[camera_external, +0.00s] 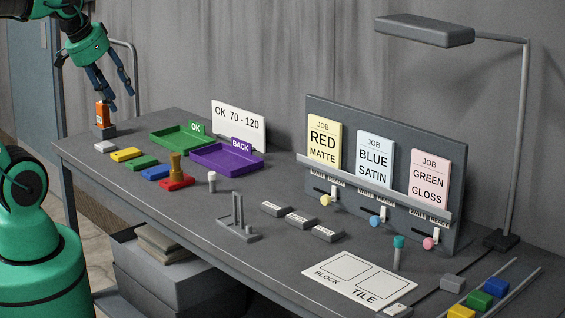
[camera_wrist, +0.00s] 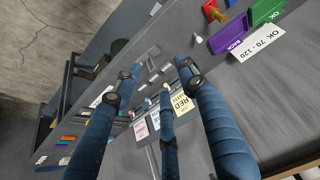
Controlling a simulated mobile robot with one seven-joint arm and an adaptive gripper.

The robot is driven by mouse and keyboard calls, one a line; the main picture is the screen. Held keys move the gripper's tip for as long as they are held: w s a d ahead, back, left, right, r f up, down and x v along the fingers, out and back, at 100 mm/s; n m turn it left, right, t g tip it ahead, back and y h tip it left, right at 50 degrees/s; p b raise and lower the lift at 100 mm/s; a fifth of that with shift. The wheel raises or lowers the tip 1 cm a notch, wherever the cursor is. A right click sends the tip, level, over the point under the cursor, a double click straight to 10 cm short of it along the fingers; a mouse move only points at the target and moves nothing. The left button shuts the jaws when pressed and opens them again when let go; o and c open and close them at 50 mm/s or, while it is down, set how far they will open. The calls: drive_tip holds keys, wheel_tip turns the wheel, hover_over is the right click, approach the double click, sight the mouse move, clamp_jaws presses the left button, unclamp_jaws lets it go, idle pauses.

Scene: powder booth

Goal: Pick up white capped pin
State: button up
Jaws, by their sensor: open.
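The white capped pin (camera_external: 212,181) stands upright on the grey table, a small grey cylinder with a pale top. It is right of the brass piece on the red block and in front of the purple tray. What looks like the same pin is a small pale spot in the wrist view (camera_wrist: 197,38), near the purple tray's label. My gripper (camera_external: 115,95) is open and empty, high at the table's far left end, close to the orange object and well left of the pin. Its spread blue fingers (camera_wrist: 158,80) cross the wrist view.
A grey upright stand (camera_external: 238,222) is just right of the pin. The green tray (camera_external: 180,138) and purple tray (camera_external: 225,158) lie behind it. The orange object (camera_external: 103,115) stands under my fingers. A teal-capped pin (camera_external: 398,252) and the job board (camera_external: 380,170) are further right.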

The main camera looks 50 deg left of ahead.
drive_tip(key=n+g+p, duration=0.2)
drive_tip(key=n+g, duration=0.3)
drive_tip(key=g, duration=0.1)
hover_over(212, 172)
wheel_tip(212, 172, down, 23)
drive_tip(key=shift+r, duration=0.15)
drive_tip(key=shift+f+b, duration=0.5)
drive_tip(key=shift+f, duration=3.8)
